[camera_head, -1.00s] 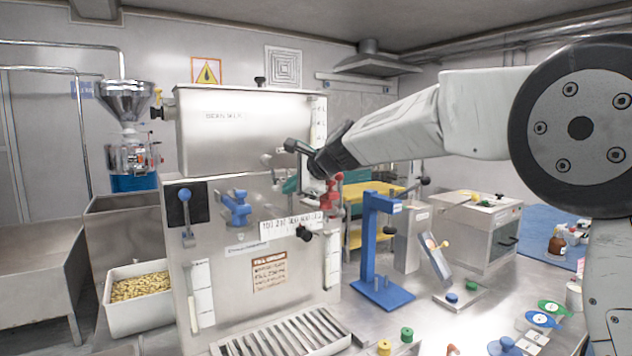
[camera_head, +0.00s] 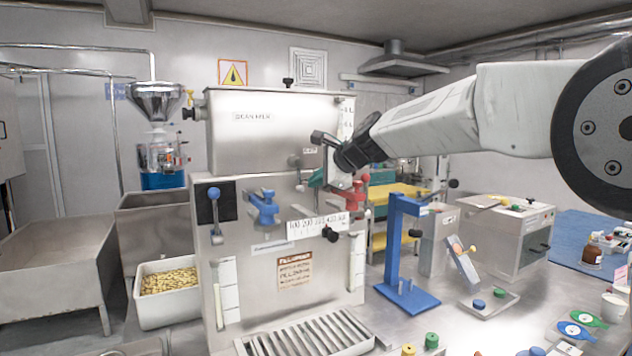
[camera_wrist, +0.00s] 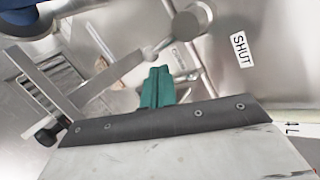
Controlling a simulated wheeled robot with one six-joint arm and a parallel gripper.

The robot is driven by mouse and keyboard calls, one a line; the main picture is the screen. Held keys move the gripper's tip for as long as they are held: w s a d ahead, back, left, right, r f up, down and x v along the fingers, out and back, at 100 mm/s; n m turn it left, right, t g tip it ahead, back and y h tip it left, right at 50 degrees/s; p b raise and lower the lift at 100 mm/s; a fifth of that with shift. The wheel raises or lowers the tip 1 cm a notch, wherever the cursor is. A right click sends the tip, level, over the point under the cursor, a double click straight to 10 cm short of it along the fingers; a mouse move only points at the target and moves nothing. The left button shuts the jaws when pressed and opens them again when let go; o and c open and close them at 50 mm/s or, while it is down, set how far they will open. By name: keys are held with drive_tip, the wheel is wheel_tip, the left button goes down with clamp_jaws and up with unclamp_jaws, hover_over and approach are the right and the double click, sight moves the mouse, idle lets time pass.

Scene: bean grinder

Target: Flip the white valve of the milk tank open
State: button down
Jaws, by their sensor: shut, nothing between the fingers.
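The milk tank (camera_head: 265,120) is the steel box with printed lettering on top of the machine. A pale grey round fitting (camera_head: 294,161), probably the white valve, sits low on its front. Contact cannot be told. The gripper partly hides the tank's lower right corner.
A red valve (camera_head: 346,196), a blue valve (camera_head: 264,206) and a black knob (camera_head: 331,235) stand out from the lower front. A blue stand (camera_head: 405,250) is on the table to the right.

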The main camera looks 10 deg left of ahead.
drive_tip(key=s+d+r, duration=0.1)
drive_tip(key=s+d, duration=0.1)
drive_tip(key=d, duration=0.4)
drive_tip(key=s+d+r, duration=0.2)
drive_tip(key=s+d, duration=0.1)
drive_tip(key=d, duration=0.3)
drive_tip(key=shift+d, duration=0.25)
drive_tip(key=shift+s, duration=0.1)
